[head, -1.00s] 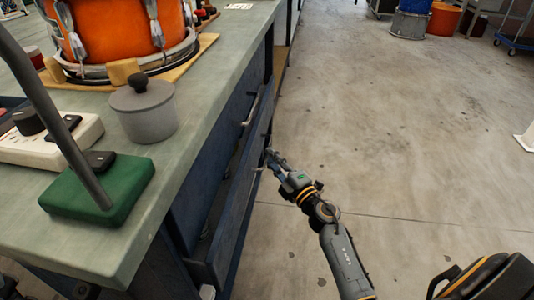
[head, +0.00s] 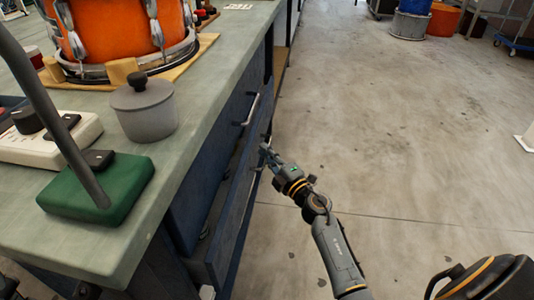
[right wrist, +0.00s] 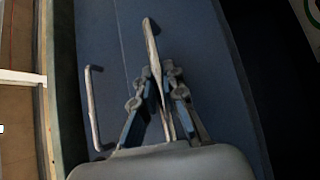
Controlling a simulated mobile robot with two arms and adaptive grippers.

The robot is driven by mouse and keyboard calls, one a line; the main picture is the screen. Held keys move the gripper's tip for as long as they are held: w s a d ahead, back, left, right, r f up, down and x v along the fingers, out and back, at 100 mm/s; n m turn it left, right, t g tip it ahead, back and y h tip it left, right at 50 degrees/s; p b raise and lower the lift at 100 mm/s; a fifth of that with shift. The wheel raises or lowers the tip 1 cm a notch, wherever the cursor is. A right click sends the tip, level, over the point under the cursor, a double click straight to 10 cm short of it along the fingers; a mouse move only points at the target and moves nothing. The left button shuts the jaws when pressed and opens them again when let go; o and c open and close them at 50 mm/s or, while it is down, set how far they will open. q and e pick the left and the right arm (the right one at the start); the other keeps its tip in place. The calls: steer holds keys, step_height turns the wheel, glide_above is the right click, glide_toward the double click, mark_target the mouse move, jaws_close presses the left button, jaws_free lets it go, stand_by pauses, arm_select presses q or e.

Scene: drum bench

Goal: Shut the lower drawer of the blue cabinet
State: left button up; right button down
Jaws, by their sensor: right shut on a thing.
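The blue cabinet (head: 192,198) stands under the green-grey bench top. Its lower drawer (head: 232,222) stands out from the cabinet, with a dark gap behind its front. My right gripper (head: 264,156) is at the far part of that drawer front. In the right wrist view, my right gripper (right wrist: 157,100) is shut on the lower drawer's bar handle (right wrist: 151,38), with a finger on each side of it. The drawer front (right wrist: 205,50) lies behind the fingers. The upper drawer's handle (head: 251,109) is free; it also shows in the right wrist view (right wrist: 92,108).
On the bench top (head: 190,105) are an orange drum (head: 125,28), a grey lidded pot (head: 147,112), a green block (head: 95,190) with a dark post, and a white control box (head: 60,140).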

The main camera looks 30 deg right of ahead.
mark_target(255, 154)
steer(key=w+a, duration=0.2)
steer(key=a, duration=0.1)
steer(key=shift+w+a, duration=0.15)
steer(key=shift+w, duration=0.05)
steer(key=c, duration=1.7)
jaws_free()
steer(key=shift+a, duration=0.1)
steer(key=s+d+f, duration=0.1)
steer(key=s, duration=1)
steer(key=shift+s+d+f, duration=0.35)
steer(key=shift+s+d, duration=0.05)
